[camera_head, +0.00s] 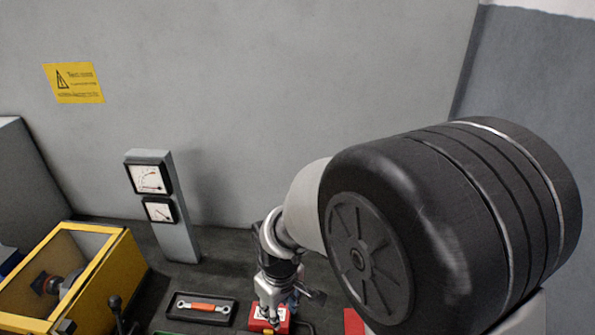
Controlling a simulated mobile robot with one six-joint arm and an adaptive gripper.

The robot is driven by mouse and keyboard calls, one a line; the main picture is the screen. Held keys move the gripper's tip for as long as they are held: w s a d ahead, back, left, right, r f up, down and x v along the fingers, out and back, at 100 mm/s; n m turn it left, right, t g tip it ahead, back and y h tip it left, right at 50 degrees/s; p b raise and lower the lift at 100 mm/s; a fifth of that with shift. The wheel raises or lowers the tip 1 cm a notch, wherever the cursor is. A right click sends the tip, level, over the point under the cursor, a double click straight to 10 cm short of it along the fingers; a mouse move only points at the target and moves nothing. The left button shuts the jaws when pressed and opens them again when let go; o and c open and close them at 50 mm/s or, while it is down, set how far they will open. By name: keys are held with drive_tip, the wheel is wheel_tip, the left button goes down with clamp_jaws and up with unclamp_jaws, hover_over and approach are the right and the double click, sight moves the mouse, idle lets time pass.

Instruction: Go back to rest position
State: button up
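My arm comes in from the right, and its large black joint fills much of the right side of the head view. My gripper (272,312) points down at the bottom centre, right over a small red block (284,322) on the dark bench. The fingertips are small and partly overlap the block. I cannot tell whether they touch or hold it, or how far apart they are.
A dark tray (180,309) holding an orange-handled wrench (203,306) lies left of my gripper. A yellow-framed box (118,274) stands farther left, with a black lever (115,304) beside it. A grey gauge post (176,238) stands behind, before the grey wall (270,100).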

drive_tip(key=s+d+r+m+t, duration=0.3)
drive_tip(key=s+d+r+m, duration=0.6)
drive_tip(key=s+d+r, duration=0.7)
wheel_tip(320, 180, up, 2)
drive_tip(key=shift+d+r+t, duration=0.1)
drive_tip(key=shift+d+t, duration=0.3)
drive_tip(key=shift+d, duration=0.65)
drive_tip(key=shift+w, duration=0.1)
